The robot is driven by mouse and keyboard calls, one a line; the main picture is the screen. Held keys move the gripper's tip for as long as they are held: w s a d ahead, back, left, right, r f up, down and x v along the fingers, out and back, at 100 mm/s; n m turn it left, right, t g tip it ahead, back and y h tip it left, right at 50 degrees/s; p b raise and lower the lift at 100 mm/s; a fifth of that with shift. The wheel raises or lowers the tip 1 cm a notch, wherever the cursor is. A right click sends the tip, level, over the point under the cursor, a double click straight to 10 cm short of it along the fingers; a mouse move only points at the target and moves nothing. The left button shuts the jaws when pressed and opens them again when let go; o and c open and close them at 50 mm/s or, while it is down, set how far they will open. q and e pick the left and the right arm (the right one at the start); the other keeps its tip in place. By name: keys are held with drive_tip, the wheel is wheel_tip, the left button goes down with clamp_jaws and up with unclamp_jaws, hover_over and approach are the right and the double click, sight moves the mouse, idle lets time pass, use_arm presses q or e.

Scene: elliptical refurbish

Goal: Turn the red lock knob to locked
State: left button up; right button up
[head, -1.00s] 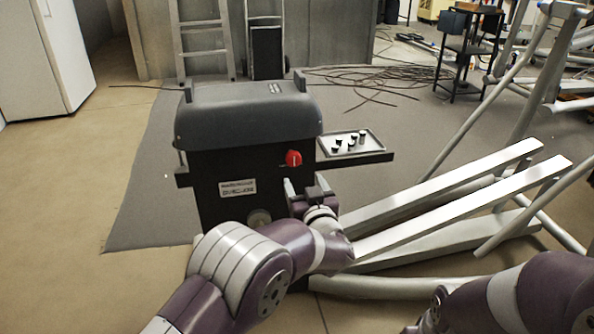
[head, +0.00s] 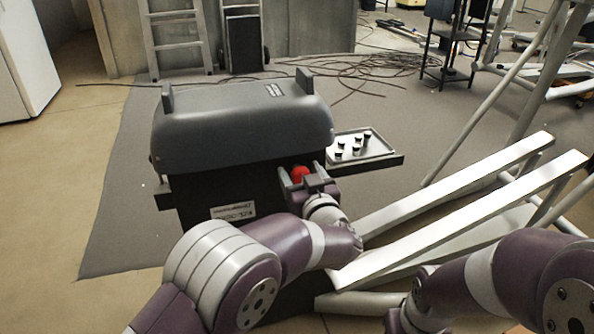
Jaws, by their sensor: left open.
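The red lock knob (head: 300,174) is on the front of the dark grey machine (head: 240,130), near its upper right. My left gripper (head: 301,177) is open in front of the knob, with a finger to either side of it in the picture. The lower part of the knob is hidden behind the gripper, and I cannot tell whether the fingers touch it. The knob's pointer direction is not readable. My right arm (head: 510,285) shows at the lower right; its gripper is out of view.
A side tray (head: 395,160) with several small black knobs sticks out right of the machine. Pale metal beams (head: 460,215) of a frame lie close to the right of my left arm. Cables (head: 370,70) and a ladder (head: 178,40) are behind.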

use_arm(q)
drive_tip(key=c, duration=1)
